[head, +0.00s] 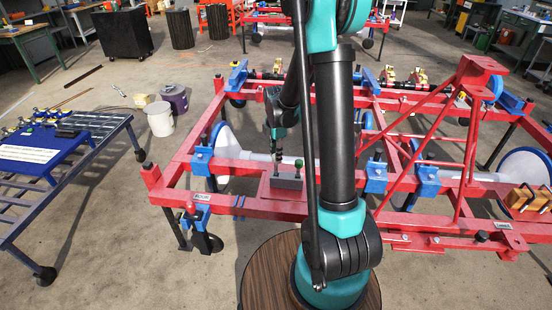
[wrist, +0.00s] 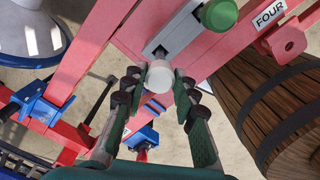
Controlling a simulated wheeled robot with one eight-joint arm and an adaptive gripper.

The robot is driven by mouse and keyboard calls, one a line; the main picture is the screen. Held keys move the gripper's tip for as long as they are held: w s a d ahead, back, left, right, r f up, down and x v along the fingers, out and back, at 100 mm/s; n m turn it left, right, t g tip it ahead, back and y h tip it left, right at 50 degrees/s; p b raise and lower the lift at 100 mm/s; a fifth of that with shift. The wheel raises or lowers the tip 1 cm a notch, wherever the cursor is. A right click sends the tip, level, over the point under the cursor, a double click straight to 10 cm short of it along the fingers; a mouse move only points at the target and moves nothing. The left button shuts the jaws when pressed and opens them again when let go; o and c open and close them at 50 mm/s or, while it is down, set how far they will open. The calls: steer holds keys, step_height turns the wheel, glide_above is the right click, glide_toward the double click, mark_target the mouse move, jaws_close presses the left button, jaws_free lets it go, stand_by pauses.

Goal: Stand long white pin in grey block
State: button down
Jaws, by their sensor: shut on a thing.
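My gripper (wrist: 160,80) is shut on the long white pin (wrist: 159,74), whose round white end shows between the fingertips in the wrist view. The pin is seen nearly end-on, so its length is hidden. The grey block (wrist: 190,32) lies just beyond the pin on a red plate, with a dark opening near the pin and a green knob on its far part. I cannot tell whether the pin touches the block. In the head view the grey block (head: 286,183) sits on the red frame, below my gripper (head: 278,152); the pin cannot be made out there.
The red frame (head: 240,207) spreads around the block, with blue clamps (head: 201,160) and large white cones (head: 224,146) along its bars. A grey slatted table (head: 88,180) stands at left. White and purple buckets (head: 160,120) stand on the floor.

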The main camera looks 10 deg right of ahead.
steer(key=shift+f, duration=0.9)
steer(key=c, duration=1.2)
jaws_free()
steer(key=shift+f, duration=0.1)
step_height(320, 180, up, 12)
steer(key=s+d+f+m+t, duration=0.1)
steer(key=s+m, duration=0.6)
steer(key=s+d+f+m+t, duration=0.1)
steer(key=s+f+m, duration=0.1)
steer(key=s+m, duration=0.5)
steer(key=s+d+f+m+t, duration=0.1)
steer(key=s+d+m+t, duration=0.1)
steer(key=s+m, duration=0.4)
steer(key=shift+s+d+f+m, duration=0.1)
steer(key=shift+s+f+m, duration=0.1)
steer(key=shift+s, duration=0.3)
steer(key=shift+s+f+m, duration=0.1)
steer(key=shift+s+m, duration=0.1)
steer(key=shift+s, duration=0.3)
